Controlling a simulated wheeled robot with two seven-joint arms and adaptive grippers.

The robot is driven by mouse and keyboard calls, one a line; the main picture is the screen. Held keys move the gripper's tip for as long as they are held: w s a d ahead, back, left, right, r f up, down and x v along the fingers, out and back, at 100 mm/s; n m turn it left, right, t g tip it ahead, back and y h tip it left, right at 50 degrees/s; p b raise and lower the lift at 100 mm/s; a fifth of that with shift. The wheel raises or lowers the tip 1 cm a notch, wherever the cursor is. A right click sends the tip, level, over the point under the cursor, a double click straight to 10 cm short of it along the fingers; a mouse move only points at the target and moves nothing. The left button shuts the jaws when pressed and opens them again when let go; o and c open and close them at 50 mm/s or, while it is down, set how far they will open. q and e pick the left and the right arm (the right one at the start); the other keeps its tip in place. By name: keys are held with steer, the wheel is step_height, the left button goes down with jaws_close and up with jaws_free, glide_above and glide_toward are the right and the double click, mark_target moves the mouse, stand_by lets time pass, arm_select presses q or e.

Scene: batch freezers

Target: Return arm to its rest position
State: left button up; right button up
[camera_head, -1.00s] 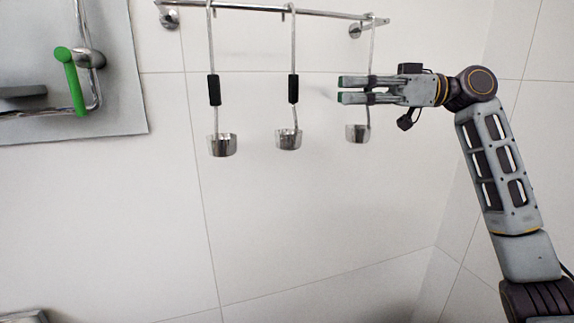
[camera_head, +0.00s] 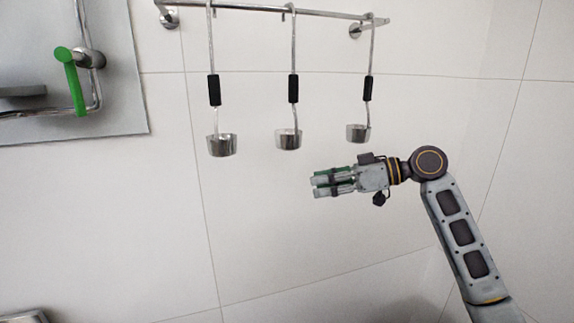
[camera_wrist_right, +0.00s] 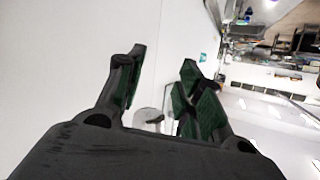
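My right gripper (camera_head: 332,181) is below the rail, in front of the white wall, with its fingers pointing left. It is lower than the ladle cups and apart from them. In the right wrist view its green-padded fingers (camera_wrist_right: 158,92) stand apart, with nothing held between them. The right ladle (camera_head: 368,88) hangs from the rail (camera_head: 262,8) above the gripper. The middle ladle (camera_head: 293,88) and the left ladle (camera_head: 214,90) hang beside it. My left gripper is out of view.
A steel panel (camera_head: 112,100) with a green-handled lever (camera_head: 72,82) is at the upper left. A metal edge shows at the bottom left corner (camera_head: 25,316). The wall area below the ladles is clear. The wrist view shows a cluttered, brightly lit room at the right.

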steer(key=s+f+m+t+h, duration=0.1)
steer(key=s+f+m+h, duration=0.2)
steer(key=f, duration=1.1)
steer(key=s+f+m+t+h, duration=0.1)
steer(key=s+f+m+h, duration=0.2)
steer(key=f, duration=1.2)
steer(key=s+d+f+m+g+h, duration=0.1)
steer(key=s+d+f+m+h, duration=0.15)
steer(key=s+d+f, duration=0.35)
steer(key=s+d+f+m+h, duration=0.1)
steer(key=s+d+f+h, duration=0.25)
steer(key=s, duration=0.55)
steer(key=s+d+f+m+g+h, duration=0.1)
steer(key=s+d+f+m+h, duration=0.1)
steer(key=s+d+f, duration=0.35)
steer(key=s+a+f+g, duration=0.1)
steer(key=s+f, duration=0.1)
steer(key=f, duration=1.5)
steer(key=s+a+f, duration=0.1)
steer(key=s+f, duration=0.1)
steer(key=f, duration=1.5)
steer(key=s+d+f, duration=0.2)
steer(key=s+f, duration=0.7)
steer(key=s, duration=0.2)
steer(key=s+d+f+g, duration=0.1)
steer(key=s+d+f, duration=0.1)
steer(key=s+f, duration=0.8)
steer(key=shift+s+d+f, duration=0.15)
steer(key=shift+s+f, duration=0.1)
steer(key=shift+s, duration=0.4)
